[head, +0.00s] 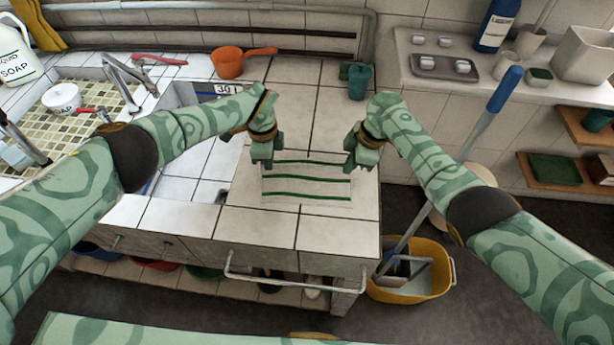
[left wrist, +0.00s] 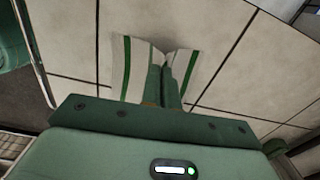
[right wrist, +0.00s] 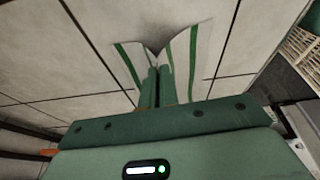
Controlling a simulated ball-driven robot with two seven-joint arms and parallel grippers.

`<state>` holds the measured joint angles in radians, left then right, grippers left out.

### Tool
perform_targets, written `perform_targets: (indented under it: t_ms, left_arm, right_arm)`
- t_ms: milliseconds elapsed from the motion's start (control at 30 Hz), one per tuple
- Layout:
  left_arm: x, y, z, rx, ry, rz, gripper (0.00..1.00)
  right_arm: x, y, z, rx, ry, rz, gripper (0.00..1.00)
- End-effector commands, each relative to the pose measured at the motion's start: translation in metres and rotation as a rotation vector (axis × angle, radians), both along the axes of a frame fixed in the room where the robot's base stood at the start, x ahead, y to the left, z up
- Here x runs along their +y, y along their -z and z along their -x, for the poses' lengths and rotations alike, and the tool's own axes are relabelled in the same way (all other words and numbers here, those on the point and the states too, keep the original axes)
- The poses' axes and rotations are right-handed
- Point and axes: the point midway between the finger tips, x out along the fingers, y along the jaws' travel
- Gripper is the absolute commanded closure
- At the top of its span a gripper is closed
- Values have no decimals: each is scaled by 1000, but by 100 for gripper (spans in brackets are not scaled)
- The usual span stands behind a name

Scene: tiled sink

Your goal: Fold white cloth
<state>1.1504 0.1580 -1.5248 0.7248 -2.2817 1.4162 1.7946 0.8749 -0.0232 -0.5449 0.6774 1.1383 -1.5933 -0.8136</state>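A white cloth with green stripes (head: 306,187) lies on the tiled counter beside the sink, near the counter's front right. My left gripper (head: 267,164) is at the cloth's far left corner. In the left wrist view its fingers (left wrist: 169,88) are together, and the cloth (left wrist: 133,72) bunches up at the fingertips. My right gripper (head: 354,165) is at the far right corner. In the right wrist view its fingers (right wrist: 157,85) are together, with the cloth (right wrist: 186,52) puckered and raised at their tips. The cloth's near edge lies flat.
The sink basin (head: 205,160) is left of the cloth. An orange pan (head: 230,64) and a teal cup (head: 359,82) stand at the back of the counter. A yellow mop bucket (head: 432,275) is on the floor at right. Bare tiles (head: 315,230) lie in front of the cloth.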

Motion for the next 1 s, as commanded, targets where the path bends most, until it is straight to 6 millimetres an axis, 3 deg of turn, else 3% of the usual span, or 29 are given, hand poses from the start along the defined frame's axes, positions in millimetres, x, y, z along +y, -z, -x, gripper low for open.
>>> perform_targets:
  t_ms: [433, 700, 800, 1000]
  left_arm:
    - [0, -10, 0, 0, 0, 0, 100]
    - [0, -51, -1, 17, 1, 0, 100]
    - [1, -79, -1, 16, 0, 0, 100]
    - [0, -101, 0, 18, 0, -1, 100]
  right_arm:
    - [2, -10, 0, 0, -4, 36, 100]
    - [11, -49, -1, 12, 2, 309, 100]
    - [11, -77, -1, 11, 3, 301, 100]
    - [12, -98, 0, 14, 4, 300, 100]
